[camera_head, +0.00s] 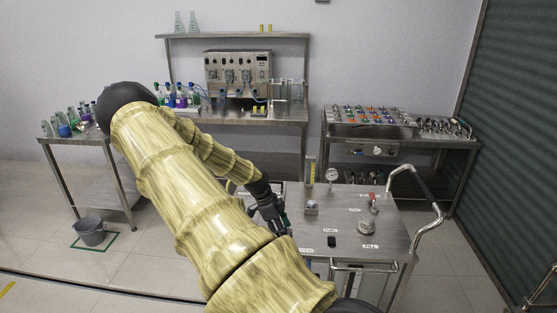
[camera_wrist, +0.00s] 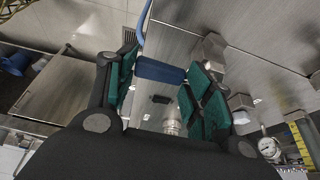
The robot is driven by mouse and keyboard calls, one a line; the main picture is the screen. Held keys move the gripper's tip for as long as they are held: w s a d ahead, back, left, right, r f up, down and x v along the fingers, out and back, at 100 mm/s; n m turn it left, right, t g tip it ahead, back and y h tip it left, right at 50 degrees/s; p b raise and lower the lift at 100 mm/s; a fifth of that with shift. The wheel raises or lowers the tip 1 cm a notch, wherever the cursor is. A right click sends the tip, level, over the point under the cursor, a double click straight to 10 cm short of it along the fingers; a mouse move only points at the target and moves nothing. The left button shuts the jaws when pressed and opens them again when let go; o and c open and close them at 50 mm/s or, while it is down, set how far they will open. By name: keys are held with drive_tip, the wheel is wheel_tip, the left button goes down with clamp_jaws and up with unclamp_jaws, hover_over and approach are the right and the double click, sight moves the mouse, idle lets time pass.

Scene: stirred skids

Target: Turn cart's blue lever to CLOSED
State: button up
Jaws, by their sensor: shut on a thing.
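The cart (camera_head: 340,262) has a grey metal top with white labels and a push handle at its right end. My gripper (camera_head: 272,214) is low over the cart's left part. In the wrist view, my gripper (camera_wrist: 162,84) has its green pads either side of a blue lever (camera_wrist: 158,70), shut on it. A metal valve body (camera_wrist: 172,122) shows below the lever, between the fingers. In the head view my arm and gripper hide the lever. I cannot read the lever's label or tell its exact setting.
A bench with apparatus (camera_head: 238,76) is behind. A side table (camera_head: 375,130) stands back right. A bucket (camera_head: 90,231) is on the floor at left.

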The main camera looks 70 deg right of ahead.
drive_tip(key=o, duration=1.4)
drive_tip(key=shift+d+f, duration=0.1)
drive_tip(key=shift+o, duration=0.2)
drive_tip(key=v, duration=1.2)
drive_tip(key=shift+w, duration=0.1)
